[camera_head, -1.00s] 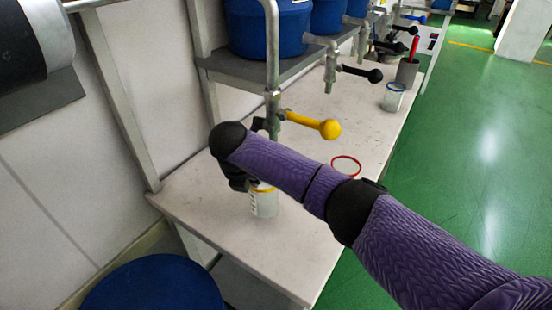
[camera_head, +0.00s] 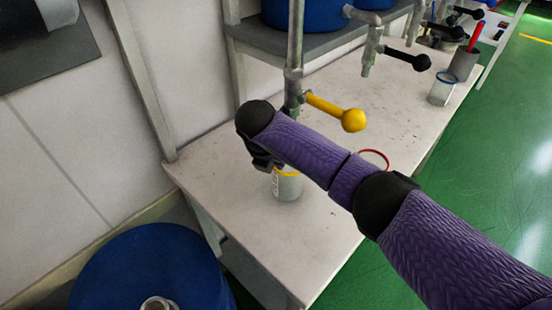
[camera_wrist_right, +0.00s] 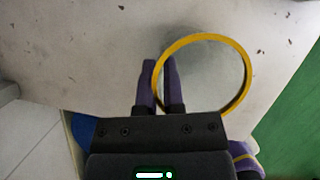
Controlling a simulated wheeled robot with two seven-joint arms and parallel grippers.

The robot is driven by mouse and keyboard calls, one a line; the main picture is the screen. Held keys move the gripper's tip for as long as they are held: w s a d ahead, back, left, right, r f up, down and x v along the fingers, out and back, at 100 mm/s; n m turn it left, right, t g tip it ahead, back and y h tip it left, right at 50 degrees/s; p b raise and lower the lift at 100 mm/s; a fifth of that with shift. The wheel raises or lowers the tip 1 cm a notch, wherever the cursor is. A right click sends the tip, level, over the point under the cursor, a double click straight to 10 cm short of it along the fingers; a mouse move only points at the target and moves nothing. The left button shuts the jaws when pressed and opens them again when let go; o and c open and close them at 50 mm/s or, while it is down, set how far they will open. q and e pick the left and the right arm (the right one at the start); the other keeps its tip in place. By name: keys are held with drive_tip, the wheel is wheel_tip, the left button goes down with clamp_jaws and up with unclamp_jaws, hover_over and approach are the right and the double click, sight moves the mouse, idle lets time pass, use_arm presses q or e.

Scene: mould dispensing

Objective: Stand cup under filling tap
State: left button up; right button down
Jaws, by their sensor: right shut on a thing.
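The clear cup with a yellow rim (camera_head: 288,187) is upright over the near end of the white table. My right gripper (camera_head: 262,160) is shut on its wall, partly hidden by my forearm. In the right wrist view the yellow rim (camera_wrist_right: 247,80) passes at the two close fingers (camera_wrist_right: 158,80). The tap with the yellow ball handle (camera_head: 352,120) comes down on a grey pipe (camera_head: 295,60) behind my wrist. Its outlet is hidden, so I cannot tell whether the cup is beneath it or touches the table. My left gripper is not in view.
A red-rimmed thing (camera_head: 375,155) is partly hidden behind my arm. A blue-rimmed cup (camera_head: 442,90) and a grey holder (camera_head: 464,65) stand farther along the table (camera_head: 235,220). A tap with a black handle (camera_head: 420,62) hangs beyond. A blue drum (camera_head: 150,270) stands at lower left.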

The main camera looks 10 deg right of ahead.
drive_tip(key=shift+f, duration=0.25)
drive_tip(key=c, duration=0.7)
unclamp_jaws()
drive_tip(key=shift+c, duration=0.2)
drive_tip(key=p+v, duration=0.3)
drive_tip(key=v, duration=0.5)
drive_tip(key=shift+r+p, duration=0.4)
drive_tip(key=shift+r, duration=0.05)
drive_tip(key=shift+w+d, duration=0.1)
